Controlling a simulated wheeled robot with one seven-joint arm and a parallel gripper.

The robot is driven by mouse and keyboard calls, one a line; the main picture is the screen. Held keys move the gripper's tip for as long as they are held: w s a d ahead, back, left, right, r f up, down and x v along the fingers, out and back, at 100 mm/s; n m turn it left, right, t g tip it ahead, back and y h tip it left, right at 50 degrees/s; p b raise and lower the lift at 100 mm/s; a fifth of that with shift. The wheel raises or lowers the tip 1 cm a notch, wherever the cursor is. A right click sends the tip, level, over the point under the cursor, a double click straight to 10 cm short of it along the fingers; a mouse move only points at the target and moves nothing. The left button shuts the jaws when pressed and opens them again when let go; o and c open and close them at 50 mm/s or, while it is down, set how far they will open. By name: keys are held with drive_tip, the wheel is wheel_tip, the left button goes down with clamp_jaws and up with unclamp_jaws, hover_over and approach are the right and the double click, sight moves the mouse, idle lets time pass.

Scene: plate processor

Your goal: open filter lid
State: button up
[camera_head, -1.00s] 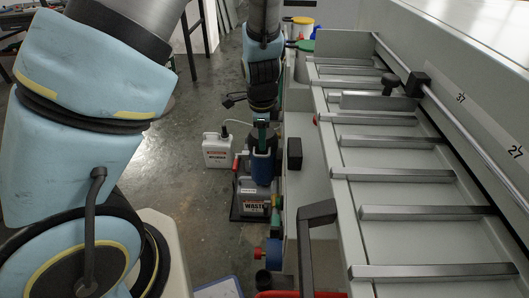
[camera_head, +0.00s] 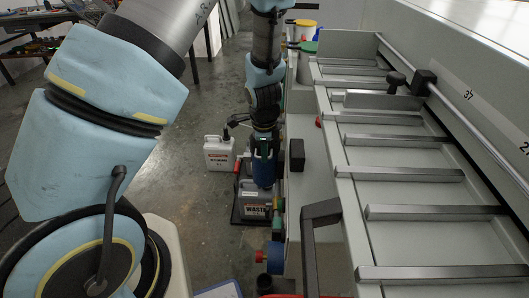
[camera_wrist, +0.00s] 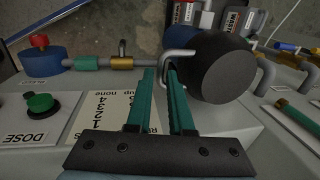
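A round black lid (camera_wrist: 217,66), which looks like the filter lid, shows in the wrist view just right of my fingertips. A bent grey handle or pipe (camera_wrist: 178,56) runs from its left side beside the fingertips; I cannot tell whether they touch. My gripper (camera_wrist: 162,74) has two green fingers with a narrow gap between them and nothing clearly held. In the head view my gripper (camera_head: 264,146) is over the blue filter body (camera_head: 263,174), and my wrist hides most of the lid.
The processor's front panel has a green DOSE button (camera_wrist: 41,104) and a pipe with a blue valve (camera_wrist: 43,62). A waste canister (camera_head: 254,205) and a white jug (camera_head: 219,153) stand on the floor. A dark frame handle (camera_head: 312,245) juts from the processor edge.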

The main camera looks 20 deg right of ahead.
clamp_jaws()
idle(1.0)
